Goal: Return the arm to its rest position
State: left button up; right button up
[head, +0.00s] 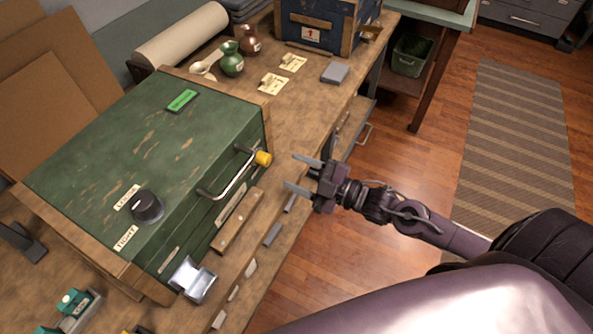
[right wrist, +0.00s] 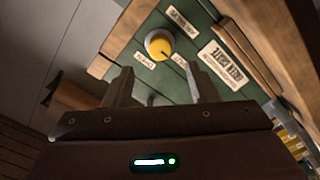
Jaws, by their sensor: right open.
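My right gripper (head: 300,174) is open and empty, in the air off the front edge of the workbench. Its fingers point left toward the green box (head: 170,150) and are apart from it. In the right wrist view, the two open fingers (right wrist: 158,88) show with nothing between them, and a yellow knob (right wrist: 159,44) on a green panel lies beyond. The yellow knob also shows in the head view (head: 263,158), beside a metal handle (head: 230,178). My left gripper is not in view.
Wooden floor (head: 400,160) and a striped rug (head: 515,150) lie clear to the right.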

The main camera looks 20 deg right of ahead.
jog(key=s+d+f+m+g+h, duration=0.1)
jog(key=d+f+m+h, duration=0.35)
jog(key=f, duration=0.65)
jog(key=s+d+f+m+g+h, duration=0.1)
jog(key=d+f+m+h, duration=0.2)
jog(key=d+f, duration=0.55)
jog(key=s+a+f+m+g+h, duration=0.1)
jog(key=s+f+m+g, duration=0.1)
jog(key=s+f, duration=0.55)
jog(key=s+a+f+m+g+h, duration=0.15)
jog(key=s+f, duration=0.25)
jog(key=f, duration=0.6)
jog(key=s+a+f+m+g, duration=0.1)
jog(key=s+a+f+g, duration=0.1)
jog(key=s+f, duration=0.2)
jog(key=s+a+f+m+g, duration=0.1)
jog(key=s+a+f+g, duration=0.2)
jog(key=s, duration=0.8)
jog(key=s+a+f+m+g, duration=0.1)
jog(key=s+a+f+g, duration=0.1)
jog(key=s+f, duration=0.3)
jog(key=shift+s+a+h, duration=0.15)
jog(key=shift+s+h, duration=0.25)
jog(key=shift+s, duration=0.8)
